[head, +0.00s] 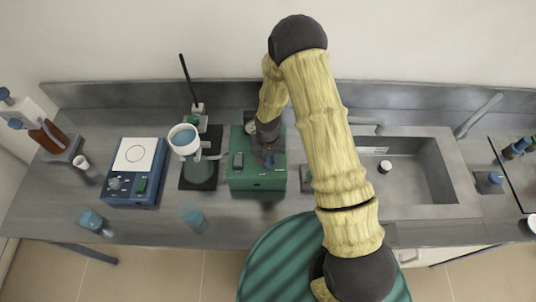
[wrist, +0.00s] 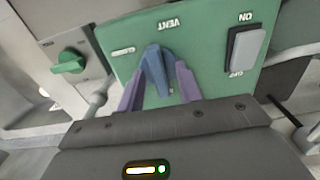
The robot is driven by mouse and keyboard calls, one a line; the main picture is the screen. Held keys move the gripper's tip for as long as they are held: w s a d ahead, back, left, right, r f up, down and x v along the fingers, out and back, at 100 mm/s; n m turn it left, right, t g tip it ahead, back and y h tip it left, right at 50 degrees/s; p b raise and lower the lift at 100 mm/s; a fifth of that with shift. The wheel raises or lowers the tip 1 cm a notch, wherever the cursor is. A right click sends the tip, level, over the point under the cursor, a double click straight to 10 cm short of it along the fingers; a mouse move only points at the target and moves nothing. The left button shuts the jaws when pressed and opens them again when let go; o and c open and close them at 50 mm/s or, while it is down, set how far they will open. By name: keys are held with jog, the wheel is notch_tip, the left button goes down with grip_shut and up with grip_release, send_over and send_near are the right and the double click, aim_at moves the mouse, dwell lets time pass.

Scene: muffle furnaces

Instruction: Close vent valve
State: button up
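The vent valve is a blue lever knob (wrist: 155,72) on the face of a green box, under the upside-down word VENT in the wrist view. The green box (head: 250,181) stands on the bench in the head view. My gripper (wrist: 160,72) has its two purple fingers on either side of the knob, one left and one right. The fingers are apart, with green panel showing between them and the knob, so it looks open around it. In the head view my gripper (head: 268,155) is over the box and hides the knob.
A grey rocker switch (wrist: 247,48) marked ON and OFF is right of the knob. A grey unit with a green knob (wrist: 69,62) is at the left. In the head view, a stand with a white-rimmed vessel (head: 184,139), a blue device (head: 136,186) and a sink (head: 425,190) flank the box.

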jog(key=shift+d, duration=0.1)
grip_shut()
jog(key=shift+n+b, duration=0.35)
jog(key=shift+n, duration=0.05)
jog(key=n+b, duration=0.2)
jog(key=shift+w+f+n, duration=0.1)
jog(key=shift+n, duration=0.2)
jog(key=n+b, duration=0.2)
jog(key=n, duration=0.3)
jog(key=n+b, duration=0.1)
jog(key=n, duration=0.3)
jog(key=shift+n, duration=0.4)
jog(key=n, duration=0.4)
jog(key=shift+r+n, duration=0.2)
jog(key=shift+n, duration=0.2)
